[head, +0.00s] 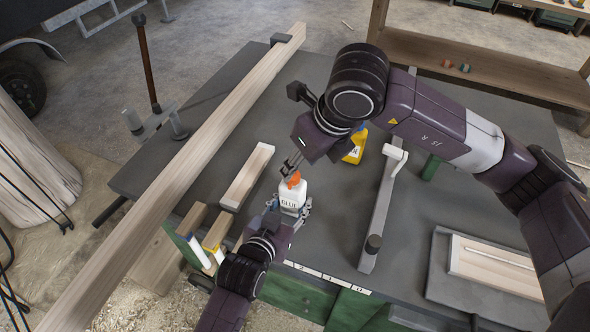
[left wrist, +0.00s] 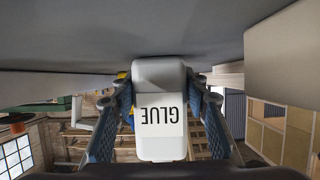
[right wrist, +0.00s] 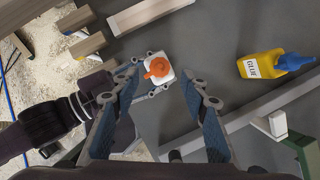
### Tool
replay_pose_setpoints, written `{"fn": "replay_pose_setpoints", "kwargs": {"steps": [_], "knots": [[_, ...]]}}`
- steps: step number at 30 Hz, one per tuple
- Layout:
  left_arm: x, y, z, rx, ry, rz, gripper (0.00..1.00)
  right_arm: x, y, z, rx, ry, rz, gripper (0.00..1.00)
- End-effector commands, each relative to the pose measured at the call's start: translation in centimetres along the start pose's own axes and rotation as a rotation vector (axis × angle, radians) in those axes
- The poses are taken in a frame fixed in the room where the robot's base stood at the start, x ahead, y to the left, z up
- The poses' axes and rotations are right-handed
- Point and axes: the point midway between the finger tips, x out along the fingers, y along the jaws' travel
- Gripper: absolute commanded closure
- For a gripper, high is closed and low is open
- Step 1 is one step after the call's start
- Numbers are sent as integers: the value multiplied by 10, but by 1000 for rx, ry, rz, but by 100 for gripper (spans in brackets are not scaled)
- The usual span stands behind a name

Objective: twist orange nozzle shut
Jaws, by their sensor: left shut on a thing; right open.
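A white glue bottle (head: 292,196) with an orange nozzle (head: 293,179) stands upright near the table's front edge. My left gripper (head: 288,210) is shut on the bottle's body; in the left wrist view the bottle (left wrist: 161,110) appears upside down between the fingers. My right gripper (head: 291,166) is just above the orange nozzle, pointing down. In the right wrist view the orange nozzle (right wrist: 158,67) lies beyond the open fingertips of the right gripper (right wrist: 172,95), with nothing between them. The left wrist view does not show the nozzle.
A long wooden beam (head: 200,150) crosses the table's left side. A short wood block (head: 247,177) lies left of the white bottle. A grey clamp bar (head: 382,210) lies to the right.

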Motion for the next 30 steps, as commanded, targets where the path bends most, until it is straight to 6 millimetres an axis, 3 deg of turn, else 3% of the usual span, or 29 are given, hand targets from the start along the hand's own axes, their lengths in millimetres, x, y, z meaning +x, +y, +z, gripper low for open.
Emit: {"fn": "replay_pose_setpoints", "kwargs": {"steps": [3, 9, 20, 30], "knots": [[0, 0, 0, 1, 0, 0, 99, 22, 1, 0, 1, 3, 3, 59], [0, 0, 0, 1, 0, 0, 99, 44, 0, 0, 1, 0, 1, 59], [0, 0, 0, 1, 0, 0, 99, 49, 0, 0, 0, 0, 1, 59], [0, 0, 0, 0, 0, -1, 99, 49, 0, 0, 1, 0, 0, 96]]}}
